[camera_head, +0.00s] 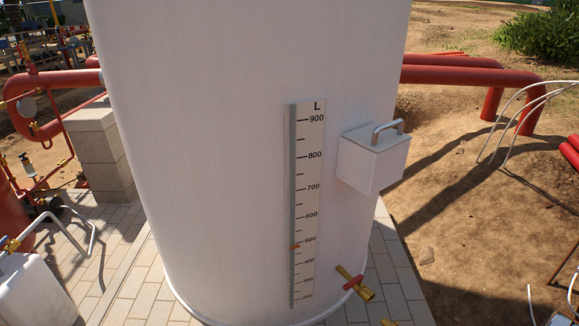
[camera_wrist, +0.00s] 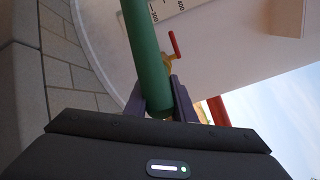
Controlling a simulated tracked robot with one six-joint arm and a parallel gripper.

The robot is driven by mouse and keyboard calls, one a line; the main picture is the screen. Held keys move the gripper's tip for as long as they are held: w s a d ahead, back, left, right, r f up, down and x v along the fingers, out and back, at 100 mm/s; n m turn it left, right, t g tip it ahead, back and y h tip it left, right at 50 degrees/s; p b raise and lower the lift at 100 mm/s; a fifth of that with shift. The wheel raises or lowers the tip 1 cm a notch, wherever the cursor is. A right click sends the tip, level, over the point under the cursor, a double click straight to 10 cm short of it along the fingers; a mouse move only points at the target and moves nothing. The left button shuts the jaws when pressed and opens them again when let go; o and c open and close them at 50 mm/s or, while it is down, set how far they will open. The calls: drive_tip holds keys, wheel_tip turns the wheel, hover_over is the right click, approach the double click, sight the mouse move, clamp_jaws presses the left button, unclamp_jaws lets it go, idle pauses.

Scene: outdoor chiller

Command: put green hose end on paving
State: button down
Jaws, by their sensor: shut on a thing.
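The green hose (camera_wrist: 146,48) runs down from the top of the wrist view to my gripper (camera_wrist: 158,88). My gripper is shut on the hose near its lower end, with a dark finger on each side. The paving (camera_wrist: 62,72) shows at the left of the wrist view, and grey paving blocks (camera_head: 140,282) surround the tank foot in the head view. Neither the hose nor my gripper shows in the head view.
A white tank (camera_head: 230,170) with a litre scale (camera_head: 310,200) fills the middle. A brass tap (camera_head: 366,294) with a red handle sticks out low; in the wrist view its handle (camera_wrist: 173,44) is just beside the hose. A white box (camera_head: 372,160) juts from the tank.

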drive_tip(key=shift+s+a, duration=0.1)
drive_tip(key=shift+s, duration=0.4)
drive_tip(key=shift+w+a+r+h, duration=0.15)
drive_tip(key=shift+a+r+h, duration=0.15)
drive_tip(key=shift+r, duration=0.1)
drive_tip(key=w+a+r+n+g+y, duration=0.2)
drive_tip(key=w+a+r, duration=0.3)
drive_tip(key=a+r, duration=0.6)
drive_tip(key=w+a+r+n+g+y, duration=0.2)
drive_tip(key=w+a+r, duration=0.4)
drive_tip(key=a+r, duration=0.4)
drive_tip(key=a+y, duration=0.1)
drive_tip(key=a, duration=0.2)
drive_tip(key=shift+w+a+r+g+y, duration=0.2)
drive_tip(key=shift+a+r+g+y, duration=0.15)
drive_tip(key=shift+r+g+y, duration=0.05)
